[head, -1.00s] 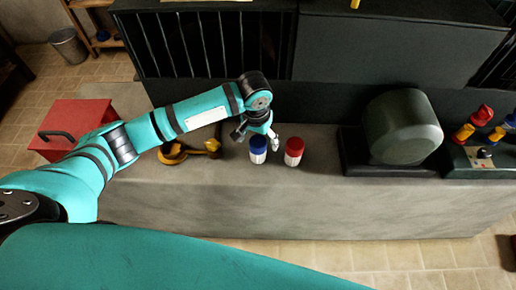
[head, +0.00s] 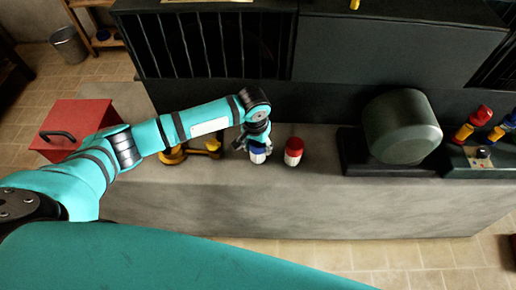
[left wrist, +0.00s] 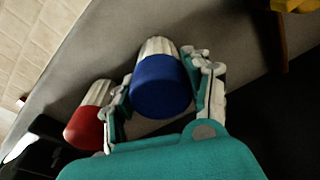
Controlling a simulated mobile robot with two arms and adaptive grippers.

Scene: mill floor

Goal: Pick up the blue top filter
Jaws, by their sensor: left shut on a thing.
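The blue top filter (head: 258,154) has a blue cap and a white ribbed body. It stands on the grey concrete ledge (head: 350,208). My left gripper (head: 257,146) is over it from above, with its fingers on both sides of the cap. In the left wrist view the blue cap (left wrist: 161,86) sits between the two fingers (left wrist: 165,92), which are shut on it. The wrist hides part of the cap in the head view. My right gripper is not in view.
A red top filter (head: 293,151) stands just right of the blue one, close to the gripper. A yellow object (head: 172,155) lies to the left. A red box (head: 75,125) is farther left, and a dark green rounded housing (head: 402,127) is to the right.

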